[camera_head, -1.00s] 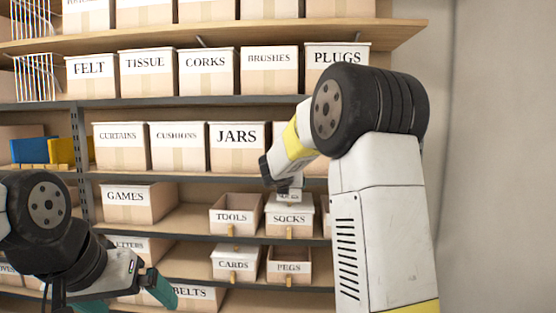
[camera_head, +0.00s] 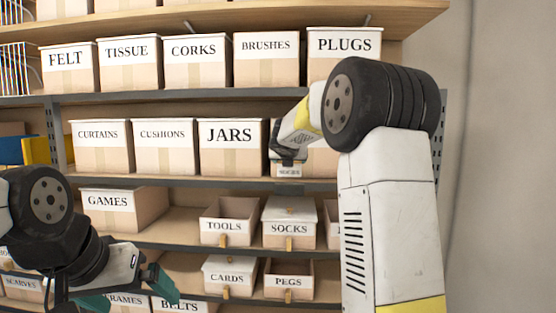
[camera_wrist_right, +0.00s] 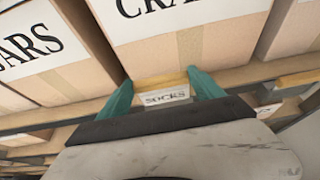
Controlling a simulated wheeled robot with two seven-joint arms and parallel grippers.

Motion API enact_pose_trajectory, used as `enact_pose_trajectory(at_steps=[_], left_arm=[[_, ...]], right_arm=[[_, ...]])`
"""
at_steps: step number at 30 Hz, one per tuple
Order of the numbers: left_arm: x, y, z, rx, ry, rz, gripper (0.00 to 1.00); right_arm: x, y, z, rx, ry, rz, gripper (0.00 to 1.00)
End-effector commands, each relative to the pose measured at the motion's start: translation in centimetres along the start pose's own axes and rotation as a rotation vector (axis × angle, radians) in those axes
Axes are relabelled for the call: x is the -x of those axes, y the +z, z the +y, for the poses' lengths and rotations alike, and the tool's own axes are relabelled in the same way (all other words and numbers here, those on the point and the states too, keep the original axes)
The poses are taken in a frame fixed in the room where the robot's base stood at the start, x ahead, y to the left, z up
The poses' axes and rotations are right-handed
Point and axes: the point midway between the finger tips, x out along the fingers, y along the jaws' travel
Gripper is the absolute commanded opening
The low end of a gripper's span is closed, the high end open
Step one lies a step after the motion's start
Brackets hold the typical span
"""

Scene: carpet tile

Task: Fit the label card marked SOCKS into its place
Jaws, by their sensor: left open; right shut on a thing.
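The small white SOCKS card (camera_wrist_right: 166,97) is held between the teal fingertips of my right gripper (camera_wrist_right: 163,88) in the right wrist view, its print facing the camera. In the head view the card (camera_head: 289,171) shows just below my right gripper (camera_head: 288,155), at the shelf edge right of the JARS box and above the SOCKS box. The lidded SOCKS box (camera_head: 290,232) stands on the shelf below, with a small tan tab (camera_head: 289,243) at its lower front. Whether the card touches anything is unclear. My left gripper (camera_head: 132,290) is open and empty at the lower left.
A box marked CRA... (camera_wrist_right: 190,45) stands behind the card. The JARS box (camera_head: 232,148) is to its left. The open TOOLS box (camera_head: 225,238) is beside SOCKS; CARDS (camera_head: 228,278) and PEGS (camera_head: 289,282) are below. Plain wall lies to the right.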

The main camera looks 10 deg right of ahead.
Motion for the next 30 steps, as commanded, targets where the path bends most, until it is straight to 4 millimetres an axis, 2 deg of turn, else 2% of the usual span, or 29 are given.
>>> enact_pose_trajectory(at_steps=[7, 18, 30], left_arm=[[0.0, 0.0, 0.0, 0.0, 0.0, 0.0, 1.0], [0.0, 0.0, 0.0, 0.0, 0.0, -0.001, 1.0], [0.0, 0.0, 0.0, 0.0, 0.0, 0.0, 1.0]], right_arm=[[0.5, 0.0, 0.0, 0.0, 0.004, -0.003, 0.33], [-0.4, -1.9, 0.0, 0.002, 0.003, -0.002, 0.33], [-0.5, -2.1, 0.0, 0.001, 0.003, -0.003, 0.33]])
